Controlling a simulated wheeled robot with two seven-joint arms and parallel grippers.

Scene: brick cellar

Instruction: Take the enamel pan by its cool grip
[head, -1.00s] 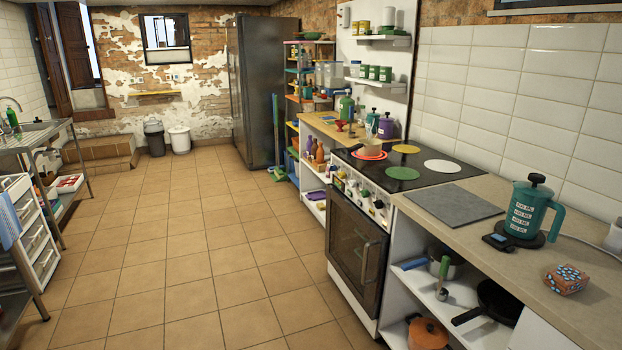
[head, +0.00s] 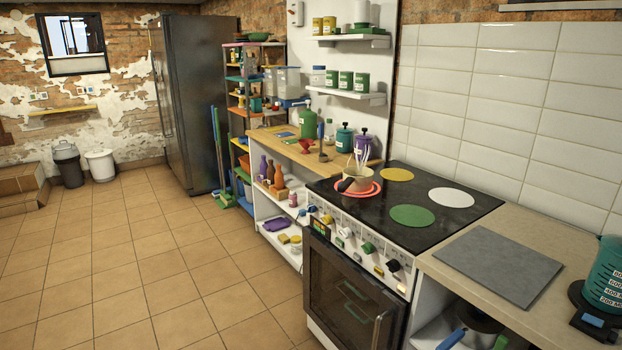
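A small cream pan (head: 358,182) stands on the back-left burner of the black cooktop (head: 448,211), on the left in the head view. The burner under it shows a bright red-orange ring (head: 372,188). A short dark grip (head: 346,184) seems to stick out from the pan toward the front left. Thin pale shapes rise above the pan; I cannot tell whether they are utensils or steam. Neither of my grippers is in view.
Yellow, white and green discs mark the other burners. A grey slab (head: 498,265) lies on the counter right of the stove, near a teal jug (head: 608,275). A wooden counter (head: 322,158) with bottles adjoins the stove's left. The tiled floor (head: 150,270) at left is clear.

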